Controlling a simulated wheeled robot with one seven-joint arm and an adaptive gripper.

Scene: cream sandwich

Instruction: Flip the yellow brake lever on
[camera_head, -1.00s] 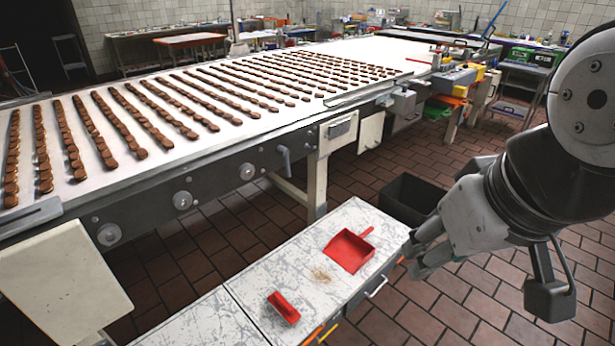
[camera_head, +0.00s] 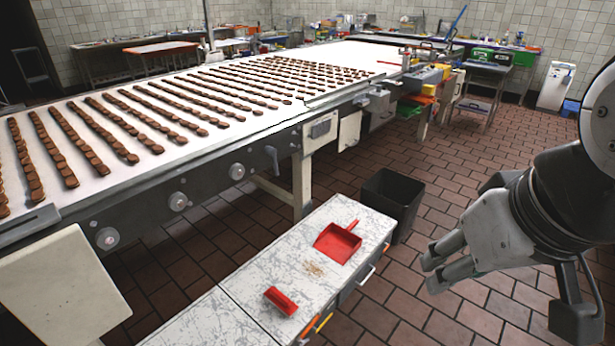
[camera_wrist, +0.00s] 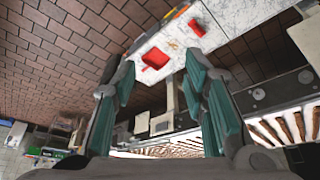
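I cannot make out a yellow brake lever for certain. Yellow parts (camera_head: 443,71) show at the far end of the long conveyor (camera_head: 330,100), too small to tell what they are. A grey lever (camera_head: 271,160) hangs on the conveyor's near side. My gripper (camera_head: 434,271) is at the right in the head view, over the tiled floor and right of the white cabinet. It is empty and apart from everything. In the wrist view my gripper (camera_wrist: 160,64) has its two green-padded fingers spread wide.
The white cabinet (camera_head: 262,258) carries a red dustpan (camera_head: 338,243) and a red brush (camera_head: 281,301). A black bin (camera_head: 393,203) stands behind it. Rows of chocolate pieces cover the conveyor belt. The brown tiled floor (camera_head: 420,310) is clear at the right.

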